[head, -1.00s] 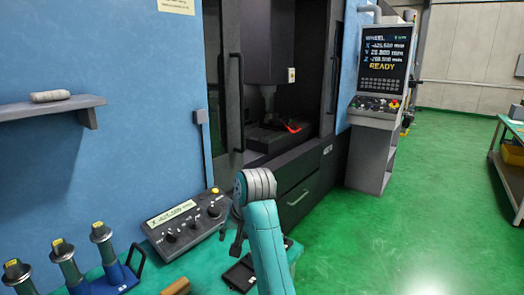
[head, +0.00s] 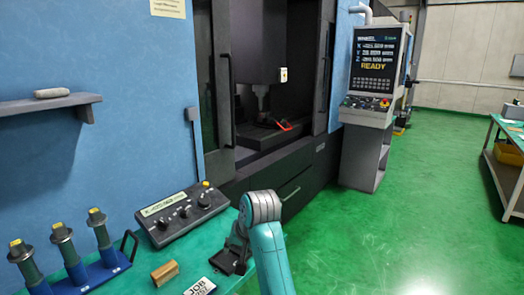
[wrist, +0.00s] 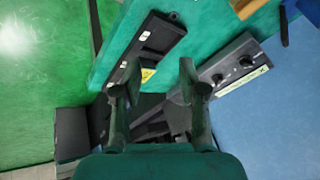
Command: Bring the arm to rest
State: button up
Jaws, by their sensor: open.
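My arm rises from the bottom of the head view, teal with a grey joint. My gripper is partly hidden behind that joint in the head view. In the wrist view my gripper (wrist: 158,95) shows two dark fingers spread apart with nothing between them. It is over the edge of the green bench (head: 140,275). A black tray-like holder (wrist: 145,50) lies on the bench ahead of the fingers; it also shows in the head view (head: 232,262). The grey control box (wrist: 230,68) with knobs is to the right of the fingers.
The blue machine (head: 300,150) has its door open, with a red-orange piece (head: 284,126) inside. A control console (head: 370,95) reads READY. Several yellow-topped tool holders (head: 62,235) stand in a blue rack at left. A wooden block (head: 164,272) lies nearby.

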jog(key=s+d+f+t, duration=0.1)
jog(key=s+d+f, duration=0.2)
jog(key=f, duration=0.4)
jog(key=s+d+f+t, duration=0.1)
jog(key=s+d+f, duration=0.2)
jog(key=f, duration=0.4)
jog(key=s+d+f+t, duration=0.1)
jog(key=s+d+f, duration=0.2)
jog(key=f, duration=0.4)
jog(key=s+d+f+t, duration=0.1)
jog(key=s+d+f, duration=0.2)
jog(key=s, duration=0.2)
jog(key=s+d+f+t+h, duration=0.1)
jog(key=s+d+f, duration=0.15)
jog(key=s, duration=0.25)
jog(key=s+d+f, duration=0.3)
jog(key=s+f, duration=0.1)
jog(key=s, duration=0.2)
jog(key=s+d+r+t+h, duration=0.1)
jog(key=s+d+r, duration=0.15)
jog(key=s, duration=0.65)
jog(key=s+d+r+t, duration=0.1)
jog(key=s+d+t, duration=0.15)
jog(key=s, duration=0.65)
jog(key=s+d+r+t+h, duration=0.1)
jog(key=s+d+r, duration=0.2)
jog(key=s+r, duration=1.1)
jog(key=shift+s+t, duration=0.35)
jog(key=shift+s, duration=0.1)
jog(key=shift+r, duration=0.1)
